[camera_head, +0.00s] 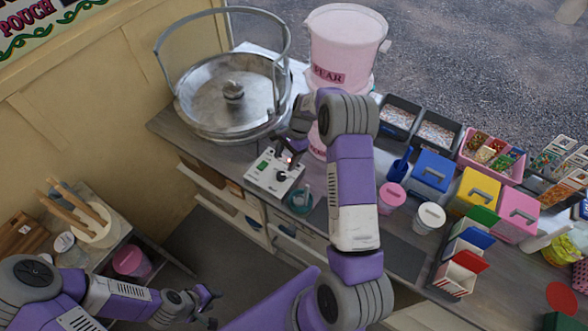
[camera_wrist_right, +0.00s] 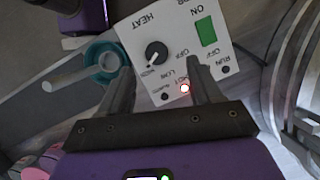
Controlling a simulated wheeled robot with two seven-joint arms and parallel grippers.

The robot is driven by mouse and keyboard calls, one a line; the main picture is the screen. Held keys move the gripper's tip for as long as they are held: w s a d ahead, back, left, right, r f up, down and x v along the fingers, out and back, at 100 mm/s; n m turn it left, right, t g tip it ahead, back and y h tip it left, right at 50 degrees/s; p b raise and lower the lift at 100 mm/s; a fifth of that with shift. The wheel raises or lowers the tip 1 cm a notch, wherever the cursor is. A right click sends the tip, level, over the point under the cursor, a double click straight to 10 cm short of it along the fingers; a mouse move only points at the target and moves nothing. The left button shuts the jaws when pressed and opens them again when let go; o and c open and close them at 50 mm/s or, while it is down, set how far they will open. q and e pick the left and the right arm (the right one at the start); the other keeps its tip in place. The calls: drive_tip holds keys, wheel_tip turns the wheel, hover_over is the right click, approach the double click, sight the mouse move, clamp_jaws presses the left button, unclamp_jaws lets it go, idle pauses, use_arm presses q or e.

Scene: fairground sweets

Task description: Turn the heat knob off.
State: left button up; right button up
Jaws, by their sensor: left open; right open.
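The heat knob (camera_wrist_right: 156,53) is a round black dial with a white mark, on a white control box (camera_wrist_right: 135,30) that also shows in the head view (camera_head: 262,176). The mark points towards the lower left in the wrist view, seemingly at the high label, away from the off label. My right gripper (camera_wrist_right: 161,68) is open over the box, its fingertips on either side of the knob in the picture; contact cannot be told. In the head view my right gripper (camera_head: 289,152) hides part of the box. My left gripper (camera_head: 208,301) is open and empty, low at the left.
The box has a green switch (camera_wrist_right: 205,31) and a lit red lamp (camera_wrist_right: 185,88). A metal floss pan (camera_head: 232,88) stands behind it. A teal ring-shaped holder (camera_head: 300,200) stands beside the box. Pink buckets (camera_head: 345,45) and colourful tubs (camera_head: 432,172) stand to the right.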

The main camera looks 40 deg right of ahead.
sight(281, 174)
drive_tip(key=shift+s+d+f+m, duration=0.25)
drive_tip(key=shift+s+m, duration=0.05)
drive_tip(key=shift+s, duration=0.1)
drive_tip(key=shift+p+x, duration=0.3)
drive_tip(key=shift+x, duration=2.9)
drive_tip(key=shift+w, duration=0.1)
drive_tip(key=c, duration=1)
drive_tip(key=shift+c, duration=0.2)
